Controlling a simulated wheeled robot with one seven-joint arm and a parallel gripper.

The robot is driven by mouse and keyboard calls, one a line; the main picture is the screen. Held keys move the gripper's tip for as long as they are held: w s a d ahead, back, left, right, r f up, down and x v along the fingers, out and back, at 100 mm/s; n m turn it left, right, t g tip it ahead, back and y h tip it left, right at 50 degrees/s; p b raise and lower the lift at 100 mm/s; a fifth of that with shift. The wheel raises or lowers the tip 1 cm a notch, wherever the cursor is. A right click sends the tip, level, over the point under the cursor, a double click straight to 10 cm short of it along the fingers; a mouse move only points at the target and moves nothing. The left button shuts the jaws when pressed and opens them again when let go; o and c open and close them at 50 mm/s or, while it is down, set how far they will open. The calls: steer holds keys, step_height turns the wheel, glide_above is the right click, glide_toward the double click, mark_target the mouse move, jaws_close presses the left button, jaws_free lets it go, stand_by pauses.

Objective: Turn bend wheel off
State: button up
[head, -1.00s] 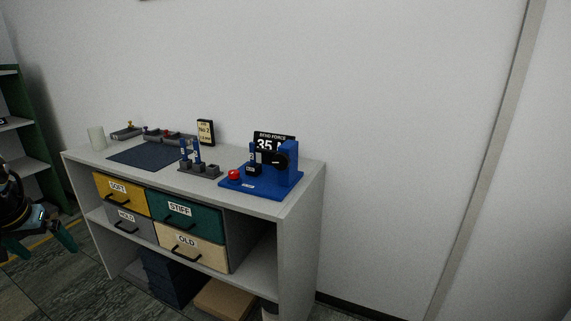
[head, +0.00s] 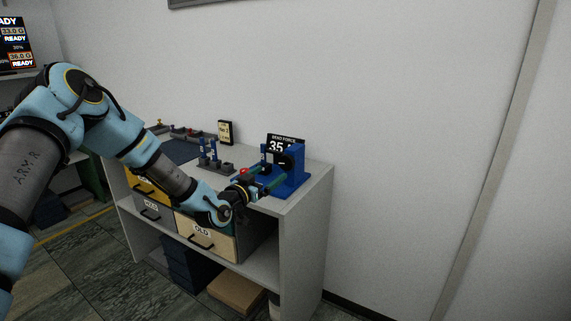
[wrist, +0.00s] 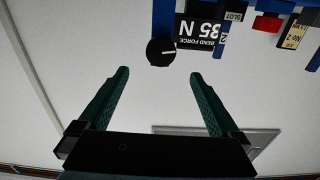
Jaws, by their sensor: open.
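The bend wheel is a round black knob with a white pointer line, on the blue press (head: 297,165) at the right end of the cabinet top. In the wrist view, which is upside down, the wheel (wrist: 160,53) lies just beyond and between my fingertips, with its white line nearly level. My gripper (head: 273,176) is open and empty in front of the press. Its two green fingers (wrist: 159,75) are spread wider than the wheel, not touching it. The BEND FORCE display (wrist: 199,32) reads 35 N. In the head view, my gripper partly hides the press.
A red button (wrist: 268,23) sits on the press base. A small rack (head: 213,163) stands left of the press, with a dark mat (head: 178,150) beyond. A "No 2" card (head: 225,132) stands at the back against the wall. Drawers, one marked OLD (head: 205,236), are below.

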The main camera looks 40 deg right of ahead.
mark_target(285, 163)
steer(key=p+x, duration=0.3)
steer(key=x, duration=0.6)
steer(key=shift+w+d, duration=0.1)
steer(key=shift+d, duration=0.1)
steer(key=shift+c, duration=0.4)
steer(key=c, duration=1.3)
steer(key=shift+f+b, duration=0.1)
steer(key=shift+b, duration=0.2)
